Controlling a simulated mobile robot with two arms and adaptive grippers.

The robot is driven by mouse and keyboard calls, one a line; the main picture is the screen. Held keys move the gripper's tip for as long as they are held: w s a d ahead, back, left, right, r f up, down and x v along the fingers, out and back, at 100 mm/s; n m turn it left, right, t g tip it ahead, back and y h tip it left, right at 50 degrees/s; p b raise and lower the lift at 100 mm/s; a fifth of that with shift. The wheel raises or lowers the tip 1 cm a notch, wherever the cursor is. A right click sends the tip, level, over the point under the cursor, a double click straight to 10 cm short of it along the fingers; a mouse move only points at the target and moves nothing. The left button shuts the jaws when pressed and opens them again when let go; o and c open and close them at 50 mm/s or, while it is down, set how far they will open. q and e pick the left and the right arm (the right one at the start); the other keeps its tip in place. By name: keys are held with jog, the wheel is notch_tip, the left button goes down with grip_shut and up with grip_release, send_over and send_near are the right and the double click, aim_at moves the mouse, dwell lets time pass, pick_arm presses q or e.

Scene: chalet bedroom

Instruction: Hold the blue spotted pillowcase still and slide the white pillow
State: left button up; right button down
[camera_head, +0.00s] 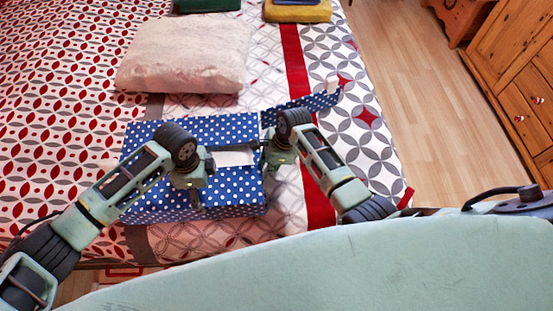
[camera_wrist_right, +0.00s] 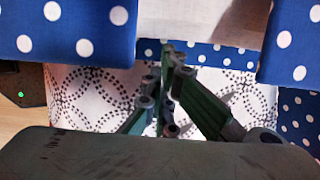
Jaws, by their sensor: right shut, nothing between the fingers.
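The white pillow (camera_head: 187,58) lies flat on the bed, beyond the pillowcase and apart from both grippers. The blue pillowcase with white spots (camera_head: 225,198) lies on the near part of the bed, with a pale opening showing between my grippers. Its blue spotted fabric also shows on both sides of the right wrist view (camera_wrist_right: 75,25). My left gripper (camera_head: 195,196) points down over the pillowcase's middle; its fingertips are too small to read. My right gripper (camera_head: 265,170) is at the pillowcase's right side; in the wrist view its fingers (camera_wrist_right: 165,90) are together and empty.
The patterned bed cover (camera_head: 55,110) has a red stripe (camera_head: 296,60) to the right of the pillow. A dark green item (camera_head: 207,5) and a yellow item (camera_head: 298,12) lie at the far edge. Wooden floor (camera_head: 420,110) and a wooden cabinet (camera_head: 520,85) are at the right.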

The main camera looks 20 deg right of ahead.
pick_arm(q)
jog(key=shift+d, duration=0.2)
pick_arm(e)
jog(key=d, duration=0.3)
jog(key=shift+s, duration=0.3)
pick_arm(q)
jog(key=shift+a+r, duration=0.1)
jog(key=shift+a, duration=0.05)
jog(key=o, duration=0.9)
pick_arm(e)
jog(key=v, duration=1)
jog(key=shift+d, duration=0.25)
jog(key=shift+s, duration=0.15)
pick_arm(q)
notch_tip(320, 180, up, 12)
